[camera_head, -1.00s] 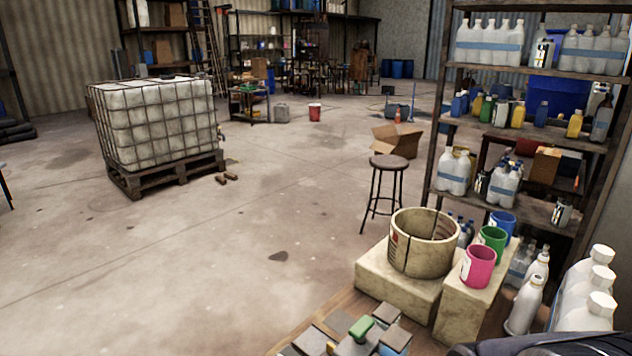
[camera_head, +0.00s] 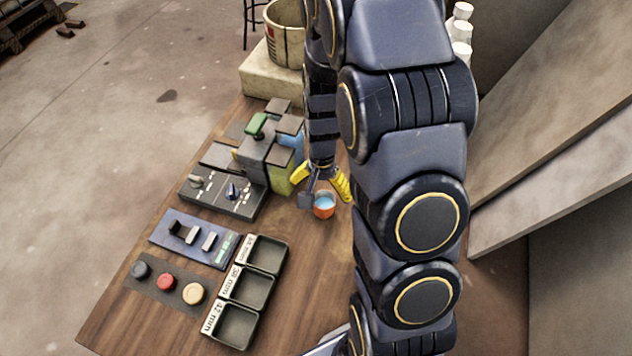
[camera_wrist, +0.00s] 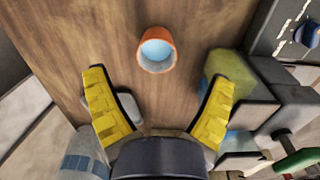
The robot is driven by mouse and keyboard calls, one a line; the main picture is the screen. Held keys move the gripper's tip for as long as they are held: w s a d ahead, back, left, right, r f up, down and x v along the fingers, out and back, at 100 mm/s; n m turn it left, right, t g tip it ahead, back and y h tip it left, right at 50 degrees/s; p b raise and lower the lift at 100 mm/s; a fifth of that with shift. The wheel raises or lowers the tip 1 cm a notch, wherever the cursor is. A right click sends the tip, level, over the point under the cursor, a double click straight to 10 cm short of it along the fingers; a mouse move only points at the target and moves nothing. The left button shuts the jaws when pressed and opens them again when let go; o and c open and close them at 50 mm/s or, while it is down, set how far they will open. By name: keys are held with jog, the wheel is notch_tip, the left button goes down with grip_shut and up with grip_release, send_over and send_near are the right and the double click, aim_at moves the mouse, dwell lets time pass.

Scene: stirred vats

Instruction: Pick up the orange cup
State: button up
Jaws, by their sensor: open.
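The orange cup (camera_head: 324,211) stands upright on the wooden table, with pale blue showing inside it. In the wrist view the orange cup (camera_wrist: 157,64) is at the top middle, just beyond the fingertips and roughly centred between them. My gripper (camera_head: 322,192) is open and empty, with its yellow fingers spread above and behind the cup in the head view. In the wrist view my gripper (camera_wrist: 160,76) shows both fingers apart, with bare table between them. Whether a finger touches the cup cannot be told from the head view, but the wrist view shows gaps.
A block-like device with a green handle (camera_head: 257,123) stands close left of my gripper. A dark knob panel (camera_head: 220,196), a blue switch panel (camera_head: 194,240), coloured buttons (camera_head: 165,283) and black trays (camera_head: 247,288) lie further left. A large tub (camera_head: 285,45) stands behind. Table nearer the camera is clear.

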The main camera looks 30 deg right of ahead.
aim_at(324, 206)
jog(key=shift+w+d+f+m, duration=0.1)
jog(key=shift+d+f+m, duration=0.1)
jog(key=shift+f, duration=0.3)
jog(key=shift+w+d+f+m, duration=0.1)
jog(key=shift+d+f, duration=0.05)
jog(key=shift+f, duration=0.35)
jog(key=shift+w+d+f, duration=0.1)
jog(key=shift+d+f, duration=0.05)
jog(key=shift+f, duration=1.75)
jog(key=shift+d+f, duration=0.1)
jog(key=shift+f, duration=1.75)
jog(key=shift+c, duration=0.2)
jog(key=c, duration=1.1)
